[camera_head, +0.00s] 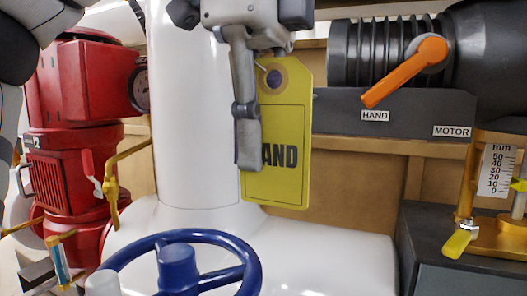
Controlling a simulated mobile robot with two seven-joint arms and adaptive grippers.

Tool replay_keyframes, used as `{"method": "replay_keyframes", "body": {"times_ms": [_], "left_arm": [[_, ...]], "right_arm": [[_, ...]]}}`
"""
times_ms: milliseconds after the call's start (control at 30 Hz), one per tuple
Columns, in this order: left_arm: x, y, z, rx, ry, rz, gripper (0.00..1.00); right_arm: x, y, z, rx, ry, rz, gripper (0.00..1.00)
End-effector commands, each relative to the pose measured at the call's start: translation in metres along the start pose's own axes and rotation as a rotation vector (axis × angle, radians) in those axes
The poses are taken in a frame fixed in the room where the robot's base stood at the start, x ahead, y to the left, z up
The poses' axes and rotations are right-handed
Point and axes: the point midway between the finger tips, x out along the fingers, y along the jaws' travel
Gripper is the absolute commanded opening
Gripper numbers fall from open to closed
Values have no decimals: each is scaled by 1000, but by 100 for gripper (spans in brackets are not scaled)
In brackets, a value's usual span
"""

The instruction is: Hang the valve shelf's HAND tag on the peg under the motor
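The yellow HAND tag (290,120) hangs upright in the upper middle, with a dark-ringed hole and a short string near its top. My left gripper (248,150) comes down from the top edge. Its visible finger lies across the tag's left part and covers the H, and the tag appears pinched there; the other finger is hidden. The black ribbed motor housing (375,50) is at the upper right, above a dark plate (340,108) with HAND and MOTOR labels. I cannot make out a peg under it. My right gripper is not in view.
An orange lever (405,72) points down-left toward the HAND label. A white pipe (190,120) stands behind the gripper, above a blue handwheel (180,265). Red machinery (85,85) fills the left. A brass fitting with a scale (495,170) and yellow-handled lever (458,243) stands right.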

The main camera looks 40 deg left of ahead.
Motion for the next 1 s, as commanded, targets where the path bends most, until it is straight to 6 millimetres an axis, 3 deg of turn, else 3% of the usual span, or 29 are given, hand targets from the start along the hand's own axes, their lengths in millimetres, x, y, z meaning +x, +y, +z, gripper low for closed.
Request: {"method": "replay_keyframes", "body": {"times_ms": [500,1000], "left_arm": [[3,-47,0,-1,0,-1,0],[6,-54,-1,-1,-1,2,0]], "right_arm": [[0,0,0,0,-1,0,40],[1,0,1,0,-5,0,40]]}}
